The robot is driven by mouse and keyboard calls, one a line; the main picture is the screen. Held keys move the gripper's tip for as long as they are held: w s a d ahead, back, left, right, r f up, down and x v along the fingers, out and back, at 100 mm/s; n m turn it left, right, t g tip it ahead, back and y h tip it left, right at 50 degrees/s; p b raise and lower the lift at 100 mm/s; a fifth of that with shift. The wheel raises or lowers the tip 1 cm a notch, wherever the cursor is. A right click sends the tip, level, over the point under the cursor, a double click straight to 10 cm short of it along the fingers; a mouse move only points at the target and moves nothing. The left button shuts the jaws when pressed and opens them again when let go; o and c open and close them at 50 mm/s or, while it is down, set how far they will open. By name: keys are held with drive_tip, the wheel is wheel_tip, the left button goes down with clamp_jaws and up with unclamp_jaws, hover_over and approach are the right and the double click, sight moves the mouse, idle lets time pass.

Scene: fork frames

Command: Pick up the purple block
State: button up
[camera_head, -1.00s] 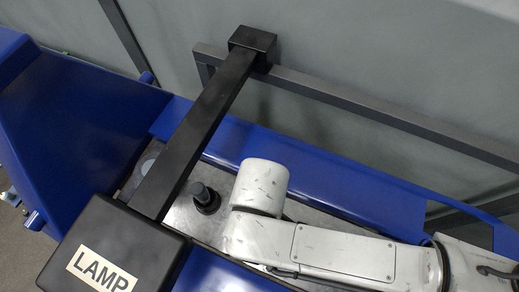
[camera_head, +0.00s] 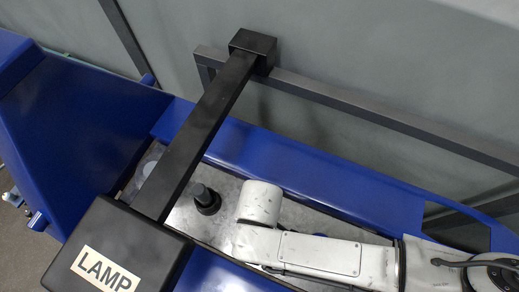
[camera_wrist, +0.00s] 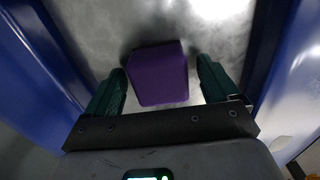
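The purple block (camera_wrist: 158,76) lies on a grey metal surface (camera_wrist: 100,30) in the wrist view. My gripper (camera_wrist: 162,63) is open, with one dark green finger on each side of the block. The left finger is very close to the block, and a small gap shows on the right. I cannot tell whether the left finger touches it. In the head view neither the block nor my gripper shows; my pale arm crosses the lower right.
Blue walls (camera_wrist: 38,55) flank the metal surface. In the head view a black beam (camera_head: 200,130) and a box labelled LAMP (camera_head: 118,250) stand left of my arm. A short black knob (camera_head: 206,199) rises from the metal surface. A grey rail (camera_head: 380,115) runs behind.

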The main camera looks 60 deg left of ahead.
drive_tip(key=c, duration=1)
drive_tip(key=shift+c, duration=0.2)
drive_tip(key=shift+r, duration=0.15)
wheel_tip(320, 180, up, 10)
drive_tip(key=shift+f+b, duration=0.1)
drive_tip(key=shift+b, duration=0.2)
drive_tip(key=o, duration=0.6)
drive_tip(key=c, duration=0.7)
